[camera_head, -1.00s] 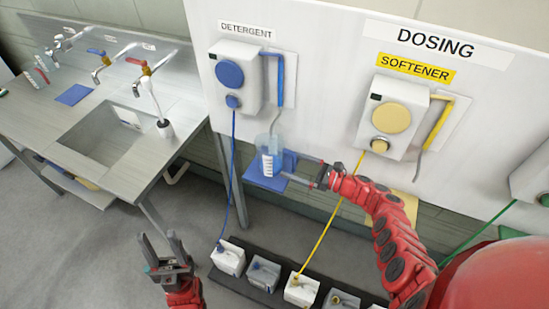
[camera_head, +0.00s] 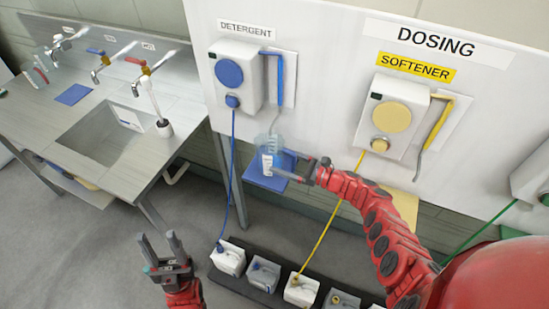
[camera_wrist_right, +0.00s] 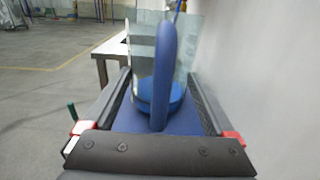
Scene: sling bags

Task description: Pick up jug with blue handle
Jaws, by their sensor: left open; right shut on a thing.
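The jug with blue handle (camera_head: 267,163) is clear, with a white marked strip, and is at the blue shelf (camera_head: 262,184) below the detergent dispenser. In the right wrist view its blue handle (camera_wrist_right: 160,75) stands upright between my fingers, in front of the clear body. My right gripper (camera_head: 292,164) comes from the right and is shut on the jug; the exact contact is hard to see. I cannot tell whether the jug's base touches the shelf. My left gripper (camera_head: 164,250) is open and empty, low at the left, away from the jug.
The detergent dispenser (camera_head: 234,75) and its blue spout are just above the jug. The softener dispenser (camera_head: 392,115) is to the right. A sink counter (camera_head: 150,160) stands at left. Another clear jug (camera_head: 38,72) is on the counter.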

